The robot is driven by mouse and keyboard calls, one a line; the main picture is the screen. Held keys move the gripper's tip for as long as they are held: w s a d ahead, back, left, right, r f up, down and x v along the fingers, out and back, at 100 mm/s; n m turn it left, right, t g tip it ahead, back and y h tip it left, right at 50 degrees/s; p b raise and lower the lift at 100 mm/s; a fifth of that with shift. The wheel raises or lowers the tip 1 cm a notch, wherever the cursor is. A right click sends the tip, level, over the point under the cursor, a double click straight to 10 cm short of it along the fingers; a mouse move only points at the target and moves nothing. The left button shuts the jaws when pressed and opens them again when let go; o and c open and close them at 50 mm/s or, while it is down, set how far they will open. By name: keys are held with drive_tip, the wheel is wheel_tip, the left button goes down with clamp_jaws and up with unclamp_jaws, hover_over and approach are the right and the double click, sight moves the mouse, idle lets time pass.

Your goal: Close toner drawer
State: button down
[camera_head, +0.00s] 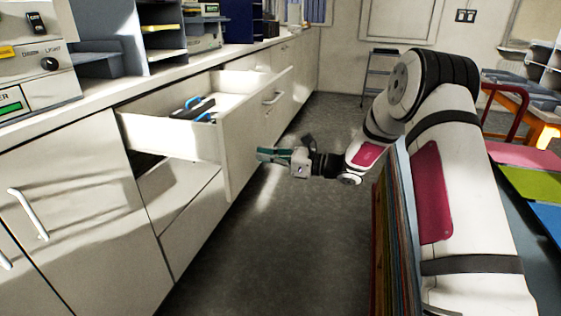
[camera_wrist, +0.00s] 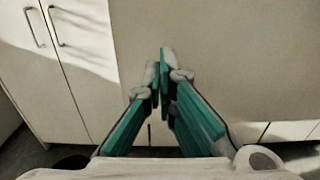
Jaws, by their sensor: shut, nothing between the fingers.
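The open drawer (camera_head: 241,136) sticks out from the white cabinet run on the left in the head view. It holds a black and blue item (camera_head: 194,108). Its front carries a metal handle (camera_head: 273,98). My gripper (camera_head: 262,154) is at the lower part of the drawer front, on its outer side, with its fingers pointing at it. In the wrist view the green fingers (camera_wrist: 163,82) are shut, with nothing between them, against a plain pale panel (camera_wrist: 215,60). I cannot tell whether the tips touch the panel.
Cabinet doors with handles (camera_head: 65,205) stand at the left below the counter (camera_head: 95,98). The grey floor (camera_head: 300,245) beside the drawer is clear. A table with coloured sheets (camera_head: 535,183) is at the right.

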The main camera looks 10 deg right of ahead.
sight(237, 151)
drive_tip(key=b+x, duration=0.1)
drive_tip(key=x, duration=0.5)
idle(0.3)
